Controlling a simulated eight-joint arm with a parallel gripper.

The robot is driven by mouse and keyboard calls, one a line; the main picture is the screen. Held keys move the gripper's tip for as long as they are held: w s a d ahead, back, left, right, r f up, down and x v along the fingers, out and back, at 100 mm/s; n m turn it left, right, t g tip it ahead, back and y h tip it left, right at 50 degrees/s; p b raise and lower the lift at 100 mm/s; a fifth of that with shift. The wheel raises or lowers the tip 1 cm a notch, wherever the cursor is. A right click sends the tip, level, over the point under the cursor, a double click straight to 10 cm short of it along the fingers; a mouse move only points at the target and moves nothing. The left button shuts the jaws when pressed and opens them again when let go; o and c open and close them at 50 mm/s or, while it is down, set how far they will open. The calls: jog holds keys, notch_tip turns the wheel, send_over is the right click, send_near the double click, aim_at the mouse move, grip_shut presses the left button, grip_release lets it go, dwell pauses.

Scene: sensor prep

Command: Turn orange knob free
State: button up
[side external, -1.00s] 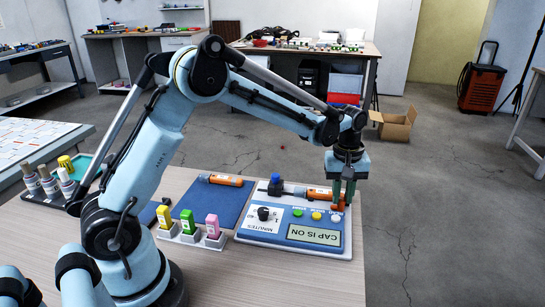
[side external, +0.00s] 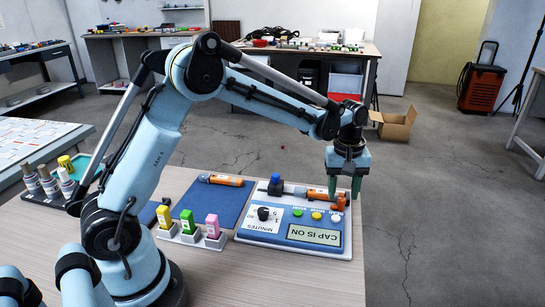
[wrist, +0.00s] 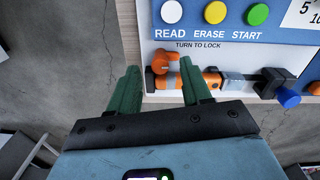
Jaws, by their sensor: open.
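In the side view the knob (side external: 340,203) shows just below my fingertips. My gripper (wrist: 163,72) is open, its two green fingers apart on either side of the knob's line; it also shows in the side view (side external: 344,196). I cannot tell whether a finger touches the knob. An orange and grey cylinder (wrist: 211,78) lies along the board beside the knob. My right finger in the wrist view covers part of it.
The blue panel (side external: 270,233) has white, yellow and green buttons, a black dial and a display (side external: 313,235) reading "CAP IS ON". A blue clamp knob (wrist: 288,97) stands at the cylinder's other end. Coloured sticks in holders (side external: 188,228) stand to the left.

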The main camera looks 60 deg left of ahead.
aim_at(339, 199)
notch_tip(339, 199, up, 11)
jog(key=shift+s, duration=0.15)
jog(key=shift+a, duration=0.1)
dwell(0.3)
jog(key=s+f+m+t, duration=0.2)
jog(key=s+m+t, duration=0.4)
jog(key=s+m, duration=0.5)
jog(key=s, duration=0.7)
jog(key=shift+s+f+t, duration=0.15)
jog(key=shift+s+t, duration=0.2)
jog(key=shift+t, duration=0.05)
